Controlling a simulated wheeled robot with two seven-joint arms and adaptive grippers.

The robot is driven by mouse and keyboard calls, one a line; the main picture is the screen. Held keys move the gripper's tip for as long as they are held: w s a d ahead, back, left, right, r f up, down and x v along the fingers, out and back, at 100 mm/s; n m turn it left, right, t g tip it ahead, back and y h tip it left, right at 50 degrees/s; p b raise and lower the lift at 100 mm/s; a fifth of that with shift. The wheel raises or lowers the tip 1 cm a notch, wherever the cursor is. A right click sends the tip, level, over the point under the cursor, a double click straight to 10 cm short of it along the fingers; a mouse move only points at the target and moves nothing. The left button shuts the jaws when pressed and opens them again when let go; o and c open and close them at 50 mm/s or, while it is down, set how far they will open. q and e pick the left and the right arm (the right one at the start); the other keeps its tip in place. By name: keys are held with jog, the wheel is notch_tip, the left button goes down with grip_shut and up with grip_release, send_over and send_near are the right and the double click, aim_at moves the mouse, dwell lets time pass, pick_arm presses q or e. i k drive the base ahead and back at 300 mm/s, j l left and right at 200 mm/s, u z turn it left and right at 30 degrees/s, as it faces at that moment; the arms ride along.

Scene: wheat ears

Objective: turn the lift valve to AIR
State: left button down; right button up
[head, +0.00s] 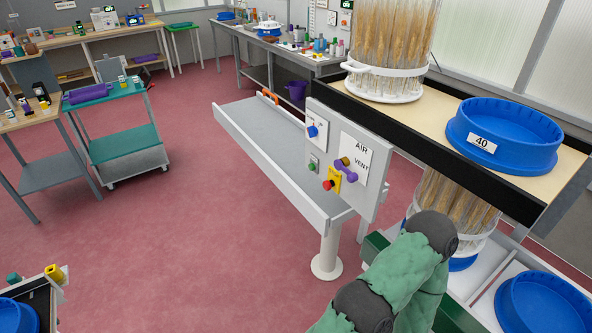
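The grey control panel (318,140) stands upright at the near end of the grey lift table. A white label (361,148) on it reads AIR above and VENT below. The lift valve (344,168) has a purple handle beside this label, slanting down to the right, with a yellow-brown piece at its upper end. I cannot tell which word it is set to. My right arm, green with dark joints, comes in from the bottom, below and right of the panel, apart from the valve in the picture. Its gripper does not show. My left gripper is out of view.
The panel also carries a blue knob (312,131), a green button (313,166) and a red knob (328,184) on a yellow plate. To the right, a black-edged shelf holds a blue tub (505,135) marked 40 and wheat ears (385,35).

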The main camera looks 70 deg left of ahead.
aim_at(353, 176)
jog(key=j+u, duration=0.2)
jog(key=u, duration=1.7)
